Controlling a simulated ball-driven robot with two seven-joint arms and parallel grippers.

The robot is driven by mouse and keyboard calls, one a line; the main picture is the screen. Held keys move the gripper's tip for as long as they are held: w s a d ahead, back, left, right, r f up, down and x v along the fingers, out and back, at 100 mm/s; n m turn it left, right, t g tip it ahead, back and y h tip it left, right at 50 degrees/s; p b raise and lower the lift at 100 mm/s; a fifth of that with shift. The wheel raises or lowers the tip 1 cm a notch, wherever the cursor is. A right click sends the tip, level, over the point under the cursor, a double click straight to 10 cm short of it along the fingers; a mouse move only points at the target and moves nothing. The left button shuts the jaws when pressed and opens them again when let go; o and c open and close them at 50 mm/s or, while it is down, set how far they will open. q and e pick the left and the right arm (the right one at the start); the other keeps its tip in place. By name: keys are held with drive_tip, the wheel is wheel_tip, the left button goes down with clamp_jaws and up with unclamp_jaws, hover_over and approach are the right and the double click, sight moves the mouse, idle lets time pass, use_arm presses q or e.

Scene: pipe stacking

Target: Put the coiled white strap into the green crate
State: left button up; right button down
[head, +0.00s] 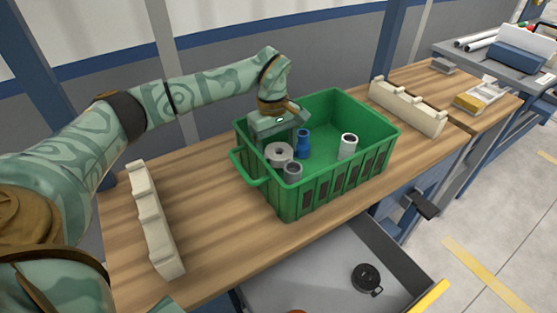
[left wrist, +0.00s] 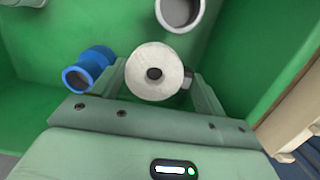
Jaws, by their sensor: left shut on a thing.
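The green crate (head: 318,187) stands on the wooden workbench. The coiled white strap (head: 279,151) is a pale roll with a dark centre hole, inside the crate's outline near its left end. In the left wrist view the strap (left wrist: 154,71) sits between the two fingers of my left gripper (left wrist: 160,85). My left gripper (head: 282,142) reaches down into the crate and is shut on the strap. Whether the strap touches the crate floor cannot be told. My right gripper is in neither view.
The crate also holds a blue pipe piece (head: 303,143), a grey pipe piece (head: 293,171) and a white-grey pipe piece (head: 347,146). Cream notched racks stand left (head: 152,218) and right (head: 407,106) of the crate. An open drawer (head: 320,270) below holds a black round object (head: 367,278).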

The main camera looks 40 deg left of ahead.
sight(276, 151)
use_arm(q)
wheel_tip(276, 151, down, 4)
drive_tip(key=shift+r+b, duration=0.1)
drive_tip(key=shift+b, duration=0.55)
drive_tip(key=shift+r, duration=0.15)
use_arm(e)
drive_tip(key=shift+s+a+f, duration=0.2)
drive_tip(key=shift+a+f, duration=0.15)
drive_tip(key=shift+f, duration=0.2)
use_arm(q)
drive_tip(key=o, duration=0.7)
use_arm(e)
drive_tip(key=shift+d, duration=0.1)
use_arm(q)
drive_tip(key=r+p, duration=0.1)
drive_tip(key=r, duration=0.3)
drive_tip(key=a+r+p, duration=0.1)
drive_tip(key=r+p, duration=0.1)
drive_tip(key=r, duration=0.2)
drive_tip(key=r+p, duration=0.1)
drive_tip(key=r, duration=0.3)
drive_tip(key=shift+w+a+p, duration=0.15)
drive_tip(key=shift+w+p, duration=0.1)
drive_tip(key=shift+p, duration=0.1)
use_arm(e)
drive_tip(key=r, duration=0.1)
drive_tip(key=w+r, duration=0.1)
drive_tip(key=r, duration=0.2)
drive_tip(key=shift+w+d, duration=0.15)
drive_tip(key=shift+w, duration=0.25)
